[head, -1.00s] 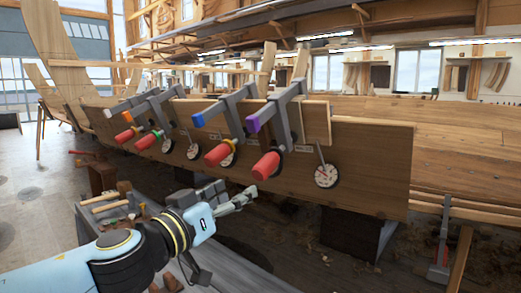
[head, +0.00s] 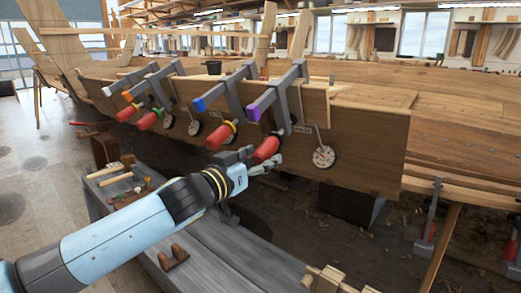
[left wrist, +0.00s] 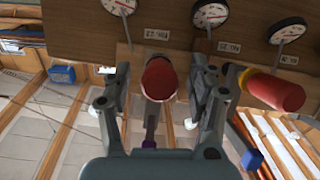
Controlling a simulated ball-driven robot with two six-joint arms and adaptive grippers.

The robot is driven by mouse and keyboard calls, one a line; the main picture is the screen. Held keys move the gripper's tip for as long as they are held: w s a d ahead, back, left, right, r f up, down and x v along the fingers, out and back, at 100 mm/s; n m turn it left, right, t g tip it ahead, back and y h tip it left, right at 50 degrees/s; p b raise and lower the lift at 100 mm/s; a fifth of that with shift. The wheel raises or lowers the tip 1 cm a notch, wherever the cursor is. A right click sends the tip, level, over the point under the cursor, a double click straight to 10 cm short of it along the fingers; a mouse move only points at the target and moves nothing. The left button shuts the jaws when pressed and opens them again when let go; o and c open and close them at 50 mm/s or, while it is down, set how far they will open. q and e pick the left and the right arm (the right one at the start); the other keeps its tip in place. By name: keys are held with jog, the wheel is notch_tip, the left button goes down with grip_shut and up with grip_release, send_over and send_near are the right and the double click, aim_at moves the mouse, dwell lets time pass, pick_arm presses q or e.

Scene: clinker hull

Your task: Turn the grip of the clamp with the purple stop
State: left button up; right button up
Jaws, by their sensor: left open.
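The clamp with the purple stop (head: 262,107) hangs over the plank edge, its grey bar sloping down. Its red grip (head: 266,149) points down toward me; the grip also shows in the left wrist view (left wrist: 159,79), end-on. My left gripper (head: 262,163) is open at the grip, with one finger on each side of it. In the left wrist view the gripper (left wrist: 162,90) shows small gaps between fingers and grip. The fingers partly hide the grip in the head view. My right gripper is not in view.
A clamp with a blue stop (head: 200,104) and a red grip (head: 219,137) stands close to the left; other clamps follow farther left. A round dial (head: 323,157) is on the plank to the right. A grey bench (head: 215,262) lies below my left arm.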

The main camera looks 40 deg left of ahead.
pick_arm(q)
jog(key=shift+w+f, duration=0.1)
jog(key=shift+w, duration=0.15)
jog(key=c, duration=1.2)
jog(key=shift+o, duration=0.2)
